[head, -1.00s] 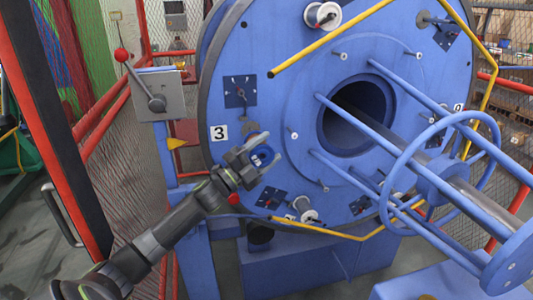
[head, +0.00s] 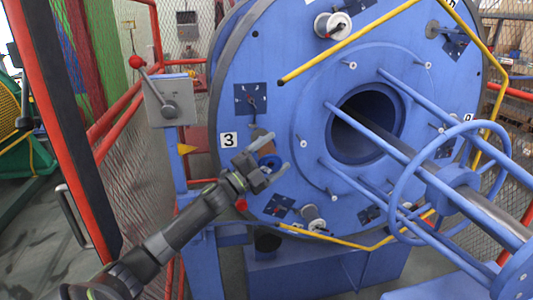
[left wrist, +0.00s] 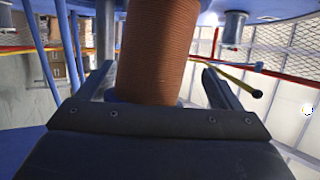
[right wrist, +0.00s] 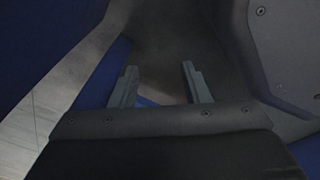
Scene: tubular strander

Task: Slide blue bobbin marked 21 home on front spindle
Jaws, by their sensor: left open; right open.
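The bobbin (head: 264,143), wound with copper-brown wire and with a blue near flange, stands out from the big blue disc just right of the label 3. Its marking is not legible. My left gripper (head: 269,164) is open at the bobbin's near end, a finger on each side. In the left wrist view the brown winding (left wrist: 158,45) rises between the two open fingers (left wrist: 157,70), with gaps beside it. I cannot tell whether its far flange touches the disc; the spindle inside it is hidden. My right gripper (right wrist: 160,84) is open and empty.
Yellow bars (head: 350,40) and blue rods with a ring (head: 400,205) stand out at the right. A lever box (head: 170,100) and red-framed mesh are at the left.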

